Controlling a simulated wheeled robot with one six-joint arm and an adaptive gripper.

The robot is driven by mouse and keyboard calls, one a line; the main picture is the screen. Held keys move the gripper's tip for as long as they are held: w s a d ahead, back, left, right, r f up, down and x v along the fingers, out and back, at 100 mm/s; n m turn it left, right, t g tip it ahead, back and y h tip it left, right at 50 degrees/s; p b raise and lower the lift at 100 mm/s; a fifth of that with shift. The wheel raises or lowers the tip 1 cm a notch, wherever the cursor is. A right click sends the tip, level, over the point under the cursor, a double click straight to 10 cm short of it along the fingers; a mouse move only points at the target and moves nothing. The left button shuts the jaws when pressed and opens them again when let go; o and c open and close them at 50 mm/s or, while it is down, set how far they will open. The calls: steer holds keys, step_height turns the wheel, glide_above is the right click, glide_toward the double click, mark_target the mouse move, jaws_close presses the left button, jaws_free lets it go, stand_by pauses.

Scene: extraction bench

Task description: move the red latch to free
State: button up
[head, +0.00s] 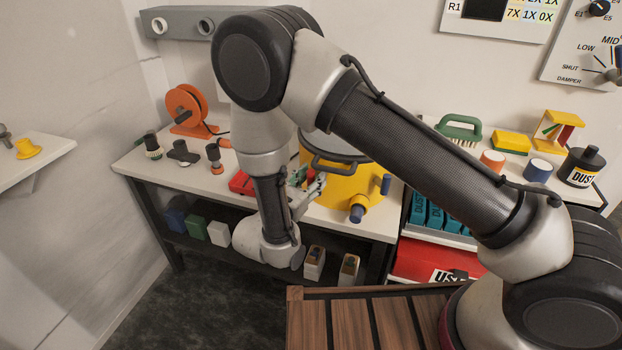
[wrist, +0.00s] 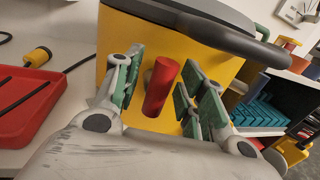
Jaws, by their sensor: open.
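The red latch (wrist: 161,88) shows in the wrist view as a short, tilted red cylinder on the front of the yellow drum (wrist: 115,40). My gripper (wrist: 160,84) is open, with its green-padded fingers on either side of the latch. Gaps show between the pads and the latch, so it is not gripped.
The drum's dark lid handle (wrist: 225,35) overhangs above the right finger. A red tray (wrist: 55,80) lies left on the bench. An orange reel (head: 187,108) stands at the back left.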

jaws_close()
steer(key=shift+f+n, duration=0.1)
steer(key=shift+n, duration=0.2)
steer(key=n, duration=0.3)
steer(key=shift+a+f+n+t, duration=0.1)
steer(key=shift+n+t, duration=0.3)
steer(key=n, duration=0.2)
steer(key=n+t, duration=0.1)
steer(key=n, duration=0.2)
steer(key=shift+w+a+f, duration=0.1)
steer(key=shift+w+a, duration=0.05)
steer(key=shift+a, duration=0.05)
steer(key=shift+w+a+f+n+t+y, duration=0.1)
steer(key=shift+n+t+y, duration=0.2)
steer(key=shift+n, duration=1.45)
steer(key=shift+a+f+n+t+y, duration=0.15)
steer(key=shift+n+t+y, duration=0.15)
steer(key=shift+n, duration=1.5)
steer(key=shift+w+a+f+n+t+y, duration=0.1)
steer(key=shift+n+t+y, duration=0.2)
steer(key=shift+n, duration=1.45)
